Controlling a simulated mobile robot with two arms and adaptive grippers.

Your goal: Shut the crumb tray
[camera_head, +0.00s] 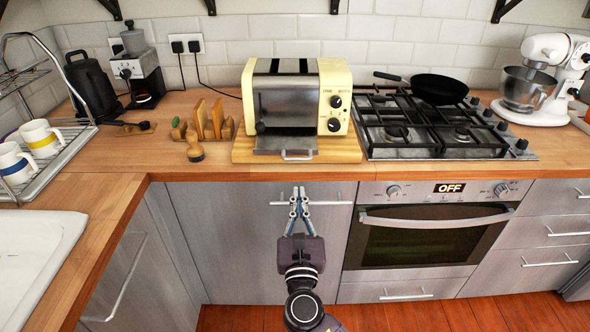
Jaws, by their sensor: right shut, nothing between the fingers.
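A cream toaster oven (335,79) with a steel front stands on a wooden board (349,150) on the counter. Its crumb tray (284,145) sticks out at the bottom of the front, with a small handle (298,155) on its front edge. My right gripper (299,192) points up at the counter's front edge, below the tray handle and apart from it in the picture. Its fingers are shut and hold nothing. A cabinet handle shows behind the fingertips. My left gripper is not in view.
A gas hob (428,148) with a black pan (439,88) stands to the right of the toaster oven. A stamp-like wooden tool (195,148) and a toast rack (209,121) are on the left. The counter front (250,174) below the board is bare.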

